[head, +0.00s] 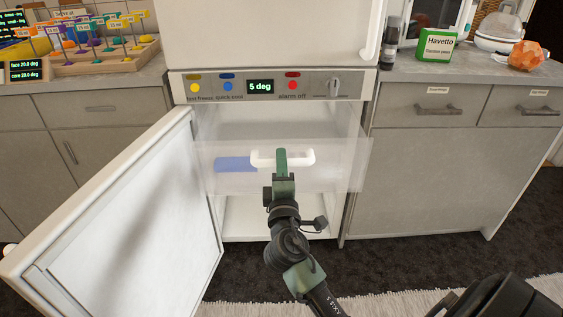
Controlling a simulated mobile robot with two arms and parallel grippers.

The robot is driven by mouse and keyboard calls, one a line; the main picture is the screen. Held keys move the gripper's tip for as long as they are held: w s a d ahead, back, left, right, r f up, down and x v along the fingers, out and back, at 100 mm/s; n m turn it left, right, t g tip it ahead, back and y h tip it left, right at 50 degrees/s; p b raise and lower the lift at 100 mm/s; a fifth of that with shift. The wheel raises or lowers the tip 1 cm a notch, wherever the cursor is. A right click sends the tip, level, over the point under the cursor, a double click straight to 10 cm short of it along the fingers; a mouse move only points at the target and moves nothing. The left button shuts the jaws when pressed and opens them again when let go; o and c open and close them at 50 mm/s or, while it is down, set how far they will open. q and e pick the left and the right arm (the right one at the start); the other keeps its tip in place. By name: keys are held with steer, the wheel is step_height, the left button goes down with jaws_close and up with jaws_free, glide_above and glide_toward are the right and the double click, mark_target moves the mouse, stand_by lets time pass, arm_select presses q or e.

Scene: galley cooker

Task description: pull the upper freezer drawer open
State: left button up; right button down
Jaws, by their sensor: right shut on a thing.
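The upper freezer drawer (340,180) has a clear, see-through front with a white loop handle (302,157). It stands out of the freezer compartment, and its front overlaps the right cabinet frame in the picture. A blue item (235,164) shows at its left, seemingly through the clear front. My right gripper (281,160) is green and dark; it is shut on the handle near its middle and hides part of it. My left gripper is out of view. The freezer door (130,230) is open, swung out to the left.
A control panel (315,86) above the compartment reads "5 deg". The space below the drawer looks white and empty. Grey cabinets flank the freezer. A rack of coloured tags (100,55) and a green box (436,45) stand on the counters. Dark carpet and a pale rug lie in front.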

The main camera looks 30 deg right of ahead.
steer(key=c, duration=1.3)
jaws_free()
steer(key=shift+r, duration=0.1)
steer(key=shift+s+a+f, duration=0.2)
steer(key=shift+s+a, duration=0.05)
steer(key=shift+s, duration=0.15)
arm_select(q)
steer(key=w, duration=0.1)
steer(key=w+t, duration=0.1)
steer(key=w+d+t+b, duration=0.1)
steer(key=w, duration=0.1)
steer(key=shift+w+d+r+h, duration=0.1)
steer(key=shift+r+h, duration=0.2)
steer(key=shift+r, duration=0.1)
arm_select(e)
steer(key=v, duration=0.6)
steer(key=shift+s+a, duration=0.2)
steer(key=shift+s, duration=0.2)
